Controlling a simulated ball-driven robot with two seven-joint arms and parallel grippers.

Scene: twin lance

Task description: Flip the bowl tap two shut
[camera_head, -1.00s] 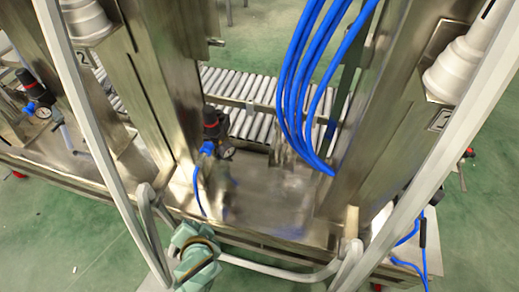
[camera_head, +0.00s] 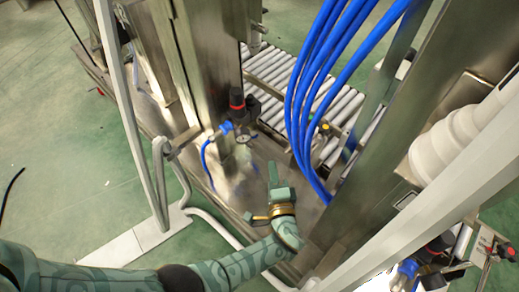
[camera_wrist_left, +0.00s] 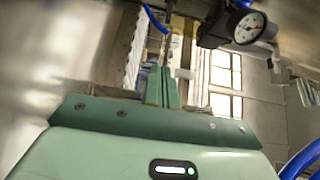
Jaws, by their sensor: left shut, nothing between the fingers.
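My left gripper (camera_head: 274,178) reaches in from the lower left over the steel bench deck, with its green fingers shut and empty. In the left wrist view the closed fingers (camera_wrist_left: 164,88) point away from the camera with nothing between them. I cannot pick out bowl tap two for certain in either view. A regulator with a red and black knob (camera_head: 237,102) stands beyond the fingers, apart from them, with a round gauge below it. The gauge (camera_wrist_left: 250,27) also shows at the top of the left wrist view. My right gripper is not in view.
Thick blue hoses (camera_head: 306,95) hang just beyond and right of my left gripper. Steel columns stand on both sides, and pale rails (camera_head: 430,210) cross the foreground. A roller conveyor (camera_head: 290,80) lies behind. Green floor (camera_head: 50,130) is open at left.

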